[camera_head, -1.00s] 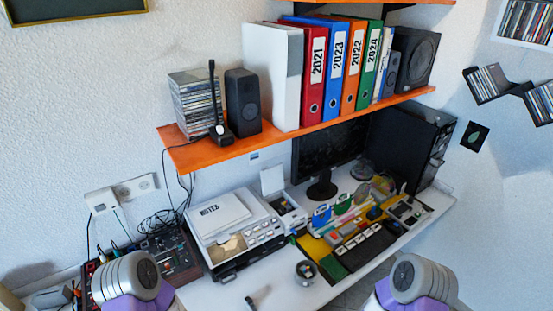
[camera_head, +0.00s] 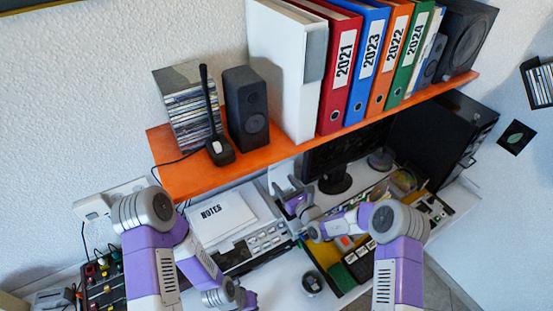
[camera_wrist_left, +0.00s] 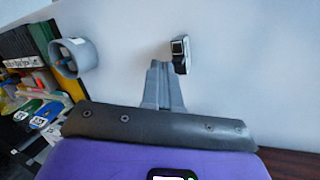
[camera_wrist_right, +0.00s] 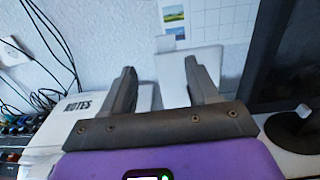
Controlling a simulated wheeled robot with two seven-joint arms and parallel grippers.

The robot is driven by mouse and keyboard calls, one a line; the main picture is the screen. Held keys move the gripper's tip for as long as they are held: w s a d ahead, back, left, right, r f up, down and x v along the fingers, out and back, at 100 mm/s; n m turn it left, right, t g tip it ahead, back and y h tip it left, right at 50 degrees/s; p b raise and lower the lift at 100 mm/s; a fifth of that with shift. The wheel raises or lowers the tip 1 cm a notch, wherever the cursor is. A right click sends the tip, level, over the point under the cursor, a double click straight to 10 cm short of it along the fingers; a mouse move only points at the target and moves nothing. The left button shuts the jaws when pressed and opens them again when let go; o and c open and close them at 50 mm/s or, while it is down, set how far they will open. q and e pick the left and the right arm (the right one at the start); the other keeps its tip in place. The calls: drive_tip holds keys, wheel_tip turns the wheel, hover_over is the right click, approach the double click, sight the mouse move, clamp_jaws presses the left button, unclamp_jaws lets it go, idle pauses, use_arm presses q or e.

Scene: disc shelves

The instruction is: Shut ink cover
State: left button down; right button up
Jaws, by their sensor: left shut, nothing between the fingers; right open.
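The ink cover, a white lid, stands raised in the right wrist view (camera_wrist_right: 172,80), upright against the wall behind my right gripper's right finger. My right gripper (camera_wrist_right: 160,65) is open and empty, with its fingers apart in front of the cover; I cannot tell whether a finger touches it. In the head view the right gripper (camera_head: 284,192) is over the ink box beside the printer, hiding most of the box and cover. My left gripper (camera_wrist_left: 158,64) is shut and empty above the white desk, next to a small watch (camera_wrist_left: 180,52).
A printer with a notes pad (camera_head: 222,214) stands left of the right gripper. The orange shelf (camera_head: 190,182) with binders hangs above. The monitor (camera_wrist_right: 280,50) is close on the right. A grey cup (camera_head: 312,284) stands at the desk's front.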

sight(275, 169)
drive_tip(key=shift+t, duration=0.3)
drive_tip(key=shift+w+d+r+x, duration=0.1)
drive_tip(key=shift+x, duration=1.2)
drive_tip(key=shift+w+d+r+x, duration=0.1)
drive_tip(key=shift+x, duration=1.2)
drive_tip(key=shift+w+d+r+x, duration=0.1)
drive_tip(key=shift+d+x, duration=0.05)
drive_tip(key=shift+x, duration=1.15)
clamp_jaws()
